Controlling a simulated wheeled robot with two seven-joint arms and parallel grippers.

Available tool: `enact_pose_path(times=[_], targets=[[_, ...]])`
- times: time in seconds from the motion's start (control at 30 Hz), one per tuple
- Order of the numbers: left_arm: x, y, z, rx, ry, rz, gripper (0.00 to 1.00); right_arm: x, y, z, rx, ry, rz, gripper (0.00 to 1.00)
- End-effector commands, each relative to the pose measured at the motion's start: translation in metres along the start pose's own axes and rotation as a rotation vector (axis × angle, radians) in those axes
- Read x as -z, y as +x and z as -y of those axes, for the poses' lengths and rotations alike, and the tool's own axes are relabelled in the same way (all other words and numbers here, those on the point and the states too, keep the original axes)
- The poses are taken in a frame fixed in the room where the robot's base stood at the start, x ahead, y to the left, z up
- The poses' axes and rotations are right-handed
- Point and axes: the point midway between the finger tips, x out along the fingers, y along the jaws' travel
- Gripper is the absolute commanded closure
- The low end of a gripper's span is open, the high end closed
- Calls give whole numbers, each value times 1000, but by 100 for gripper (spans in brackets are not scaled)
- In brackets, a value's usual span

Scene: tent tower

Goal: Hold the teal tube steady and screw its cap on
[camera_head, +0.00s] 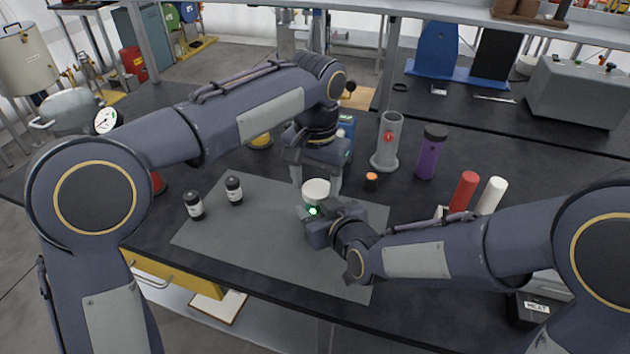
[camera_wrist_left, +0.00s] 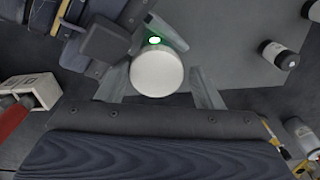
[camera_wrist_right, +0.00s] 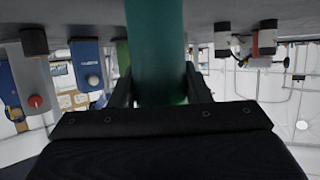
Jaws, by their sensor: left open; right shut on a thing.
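The white cap (camera_head: 316,191) sits at the top of the teal tube; whether it is threaded on I cannot tell. In the left wrist view the round top of the cap (camera_wrist_left: 156,72) lies between the spread fingers of my left gripper (camera_wrist_left: 158,88). That gripper (camera_head: 317,180) is open and points down over the cap, with gaps at its sides. The teal tube (camera_wrist_right: 156,45) stands between the fingers of my right gripper (camera_wrist_right: 158,92), which is shut on it. In the head view the right gripper (camera_head: 318,227) hides the tube's body.
A grey mat (camera_head: 250,240) covers the bench front, with two dark, white-banded bottles (camera_head: 234,190) (camera_head: 194,205) at left. A grey cylinder stand (camera_head: 387,145), orange-capped vial (camera_head: 371,182), purple bottle (camera_head: 431,155), red tube (camera_head: 464,191) and white tube (camera_head: 491,195) stand at right.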

Motion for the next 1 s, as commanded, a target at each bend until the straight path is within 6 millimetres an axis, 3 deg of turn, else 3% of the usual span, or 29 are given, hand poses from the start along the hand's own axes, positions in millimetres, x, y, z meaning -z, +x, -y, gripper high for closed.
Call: enact_pose_path(times=[0.03, 0.3, 0.63, 0.7, 1.0], targets=[[-1, -4, -8, -12, 14, 1, 29, 1, 1, 3, 6, -5, -1, 100], [0, -39, -6, -10, 11, -2, 29, 0, 1, 2, 3, -3, 1, 100], [-1, -45, -3, -6, 6, 0, 29, 0, 0, 1, 2, -1, 0, 100], [0, -46, -3, -6, 2, 0, 33, 0, 0, 1, 2, -1, 0, 100], [0, -80, -2, -6, -165, 1, 33, 0, 0, 1, 1, -1, 0, 100]])
